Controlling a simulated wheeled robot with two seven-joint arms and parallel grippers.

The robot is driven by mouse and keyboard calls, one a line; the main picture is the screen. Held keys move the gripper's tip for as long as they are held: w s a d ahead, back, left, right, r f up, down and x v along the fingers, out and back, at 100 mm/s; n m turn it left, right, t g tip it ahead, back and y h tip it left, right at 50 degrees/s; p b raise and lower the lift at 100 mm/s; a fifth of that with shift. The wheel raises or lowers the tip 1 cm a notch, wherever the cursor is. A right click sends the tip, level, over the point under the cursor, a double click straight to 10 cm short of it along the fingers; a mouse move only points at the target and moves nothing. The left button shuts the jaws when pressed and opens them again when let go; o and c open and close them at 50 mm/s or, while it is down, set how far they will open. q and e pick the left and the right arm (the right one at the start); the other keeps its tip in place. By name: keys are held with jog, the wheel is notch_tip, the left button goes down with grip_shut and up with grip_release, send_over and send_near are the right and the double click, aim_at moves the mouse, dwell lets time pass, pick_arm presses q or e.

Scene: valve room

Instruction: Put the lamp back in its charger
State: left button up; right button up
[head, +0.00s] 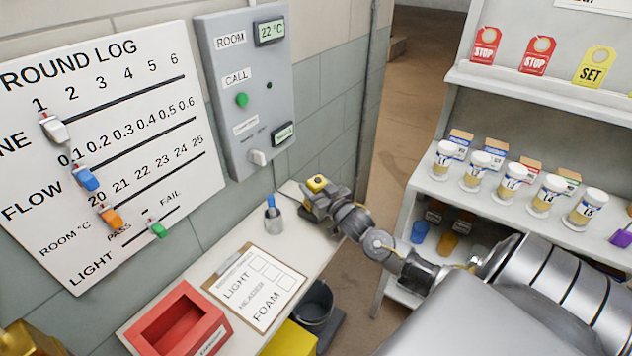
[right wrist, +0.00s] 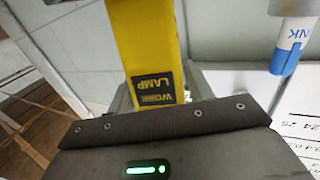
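The yellow work lamp (head: 317,183) is at the right end of the narrow wall shelf in the head view. My right gripper (head: 318,197) is around it. In the right wrist view the lamp's yellow body (right wrist: 143,40), with a dark WORK LAMP label, stands between the grey fingers of my right gripper (right wrist: 160,95). The fingers appear closed on it. I cannot tell whether the lamp touches the shelf. I cannot pick out the charger; it may be hidden behind the lamp and gripper.
On the shelf (head: 237,341) are a blue-tipped marker in a holder (head: 273,220), a clipboard (head: 256,287) and a red tray (head: 215,325). A grey control panel (head: 242,75) hangs above. A dark bucket (head: 315,305) is below. A rack with several jars (head: 508,182) stands right.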

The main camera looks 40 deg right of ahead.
jog(key=o, duration=0.3)
jog(key=shift+w+d, duration=0.25)
jog(key=shift+w, duration=0.05)
jog(key=shift+s+a+r, duration=0.1)
jog(key=shift+s+r, duration=0.1)
jog(key=shift+r, duration=0.2)
jog(key=s+a+b, duration=0.1)
jog(key=s, duration=1)
jog(key=shift+s+b, duration=0.3)
jog(key=shift+s, duration=0.05)
